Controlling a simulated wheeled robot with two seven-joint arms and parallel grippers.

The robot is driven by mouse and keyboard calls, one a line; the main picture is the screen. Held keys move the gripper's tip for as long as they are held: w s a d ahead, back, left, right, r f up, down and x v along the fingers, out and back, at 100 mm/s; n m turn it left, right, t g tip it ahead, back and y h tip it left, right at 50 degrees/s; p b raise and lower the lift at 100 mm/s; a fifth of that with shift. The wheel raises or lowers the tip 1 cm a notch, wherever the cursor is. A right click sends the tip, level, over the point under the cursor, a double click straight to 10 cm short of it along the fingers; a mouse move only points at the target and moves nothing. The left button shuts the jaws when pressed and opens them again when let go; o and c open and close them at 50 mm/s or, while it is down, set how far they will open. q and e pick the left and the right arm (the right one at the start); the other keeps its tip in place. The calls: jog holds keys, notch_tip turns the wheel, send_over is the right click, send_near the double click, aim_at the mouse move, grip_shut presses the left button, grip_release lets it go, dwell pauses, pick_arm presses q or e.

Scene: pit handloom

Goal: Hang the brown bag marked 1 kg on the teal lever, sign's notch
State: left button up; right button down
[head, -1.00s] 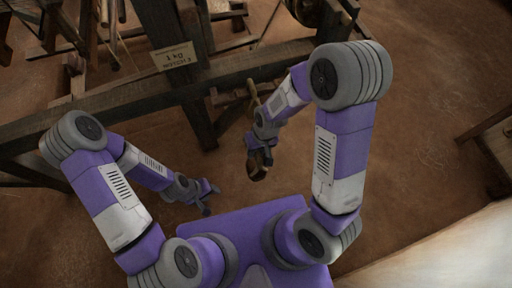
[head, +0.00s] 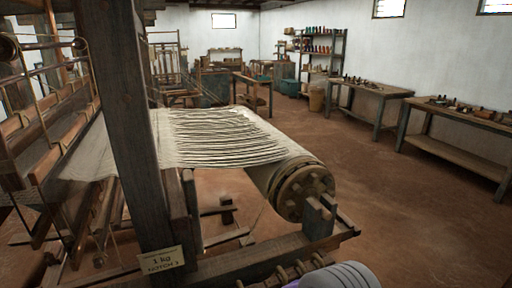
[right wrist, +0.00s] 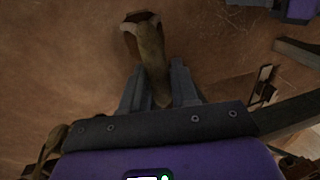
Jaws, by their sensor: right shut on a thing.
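My right gripper (right wrist: 157,88) shows in the right wrist view, with its two dark fingers shut on a brown bag (right wrist: 146,42). The bag's narrow part lies between the fingers and its wider, dark-edged end points away from them. No mark on the bag can be read. In the head view, a cream sign (head: 161,261) on the loom's dark post reads "1 kg" and "NOTCH 3". I cannot make out the teal lever or its notches in either view. My left gripper is out of view.
The loom's post (head: 140,150) stands upright at the left. The cloth roller (head: 300,188) and a low beam (head: 262,254) lie right of it. Side tables (head: 366,92) line the right wall; the floor between is open.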

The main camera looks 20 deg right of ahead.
jog(key=w+d+r+p, duration=0.2)
jog(key=w+d+r, duration=0.4)
jog(key=w+d, duration=0.1)
jog(key=shift+w+d+r+m, duration=0.2)
jog(key=shift+d+r+m, duration=0.1)
jog(key=shift+d+m, duration=0.1)
jog(key=shift+a, duration=0.1)
